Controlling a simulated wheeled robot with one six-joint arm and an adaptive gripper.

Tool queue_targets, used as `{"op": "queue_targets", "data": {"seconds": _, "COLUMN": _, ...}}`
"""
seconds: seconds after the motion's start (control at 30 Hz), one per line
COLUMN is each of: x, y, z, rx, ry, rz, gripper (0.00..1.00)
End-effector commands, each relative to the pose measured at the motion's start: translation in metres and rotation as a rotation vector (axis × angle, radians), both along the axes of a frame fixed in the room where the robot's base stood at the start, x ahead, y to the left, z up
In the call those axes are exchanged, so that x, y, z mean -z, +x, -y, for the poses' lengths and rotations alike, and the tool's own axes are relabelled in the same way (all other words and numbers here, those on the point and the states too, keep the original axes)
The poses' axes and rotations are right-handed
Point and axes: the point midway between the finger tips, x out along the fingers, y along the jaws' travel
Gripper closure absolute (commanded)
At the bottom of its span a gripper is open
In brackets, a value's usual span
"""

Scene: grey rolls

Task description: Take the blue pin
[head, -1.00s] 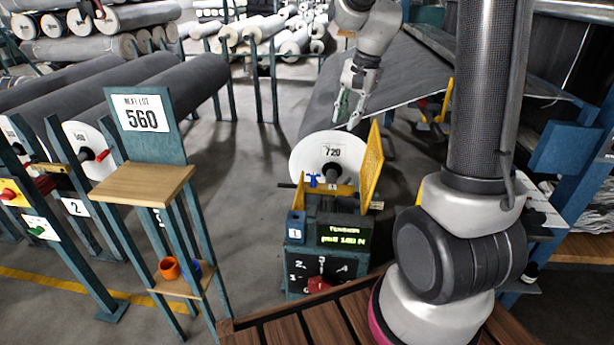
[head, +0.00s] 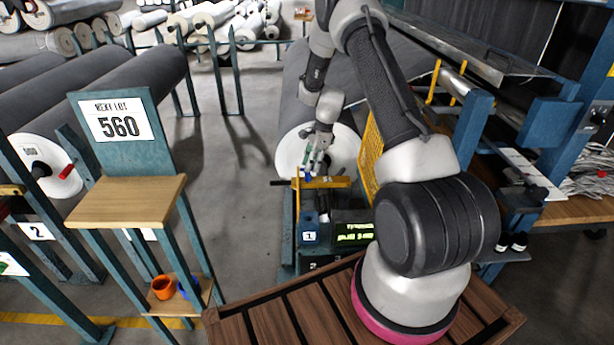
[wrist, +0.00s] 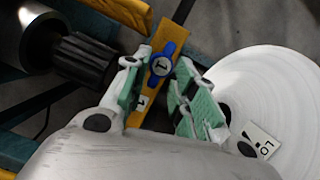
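In the head view the pin (head: 307,178) shows small and partly covered beside my fingers. My gripper (wrist: 162,66) is open, with a green-padded finger on each side of the pin. A gap shows between the pin and the right finger; whether the left finger touches it I cannot tell. In the head view my gripper (head: 317,162) is low over the yellow bar, in front of the white roll end.
A black knurled knob (wrist: 82,60) is close left of my fingers, and the white roll end (wrist: 275,100) is close right. A yellow mesh guard (head: 371,147) stands right of my gripper. A blue box (head: 309,235) labelled 1 sits below. The shelf holds an orange cup (head: 163,288).

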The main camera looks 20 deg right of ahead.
Motion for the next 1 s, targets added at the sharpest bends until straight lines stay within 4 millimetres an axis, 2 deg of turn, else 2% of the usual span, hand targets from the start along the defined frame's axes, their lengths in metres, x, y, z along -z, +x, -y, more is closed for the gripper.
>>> {"op": "queue_targets", "data": {"seconds": 0.2, "x": 0.034, "y": 0.001, "z": -0.009, "rx": -0.001, "ry": -0.001, "rz": -0.002, "gripper": 0.73}}
{"op": "queue_targets", "data": {"seconds": 0.3, "x": 0.04, "y": 0.002, "z": -0.011, "rx": -0.002, "ry": 0.0, "rz": 0.001, "gripper": 0.73}}
{"op": "queue_targets", "data": {"seconds": 0.47, "x": 0.04, "y": 0.002, "z": -0.011, "rx": -0.002, "ry": 0.0, "rz": 0.001, "gripper": 0.73}}
{"op": "queue_targets", "data": {"seconds": 0.6, "x": 0.04, "y": 0.002, "z": -0.011, "rx": -0.002, "ry": 0.0, "rz": 0.001, "gripper": 0.97}}
{"op": "queue_targets", "data": {"seconds": 0.63, "x": 0.04, "y": 0.002, "z": -0.011, "rx": -0.002, "ry": 0.0, "rz": 0.001, "gripper": 1.0}}
{"op": "queue_targets", "data": {"seconds": 0.87, "x": 0.039, "y": 0.002, "z": -0.011, "rx": -0.002, "ry": 0.0, "rz": 0.001, "gripper": 1.0}}
{"op": "queue_targets", "data": {"seconds": 1.0, "x": 0.028, "y": 0.003, "z": -0.011, "rx": -0.002, "ry": -0.001, "rz": 0.003, "gripper": 1.0}}
